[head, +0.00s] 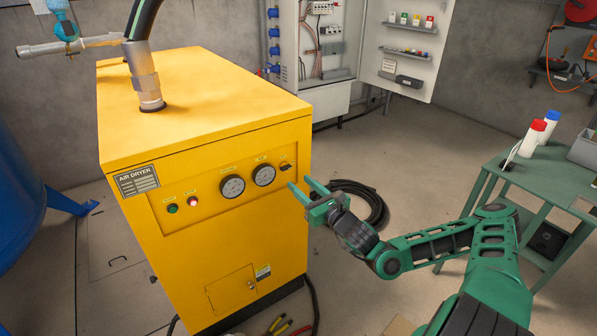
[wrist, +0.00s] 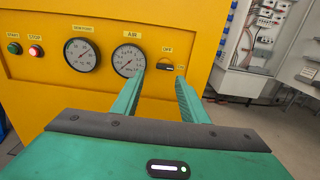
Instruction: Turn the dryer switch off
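The yellow air dryer (head: 215,165) stands in the middle of the head view, its control panel facing me. The small dark dryer switch (head: 285,167) is at the panel's right end, right of two round gauges. In the wrist view the switch (wrist: 166,67) shows between and beyond my fingertips; its exact position is too small to tell. My green gripper (head: 299,184) is open and empty, in front of the panel's right edge, a little below the switch in the head view. My two fingers also show in the wrist view (wrist: 160,80), pointing at the panel.
A green start button (head: 172,208) and a red stop button (head: 193,200) sit left of the gauges (head: 233,186). A black hose coil (head: 358,203) lies on the floor behind my gripper. A green table (head: 545,175) stands right; an open electrical cabinet (head: 322,45) stands behind.

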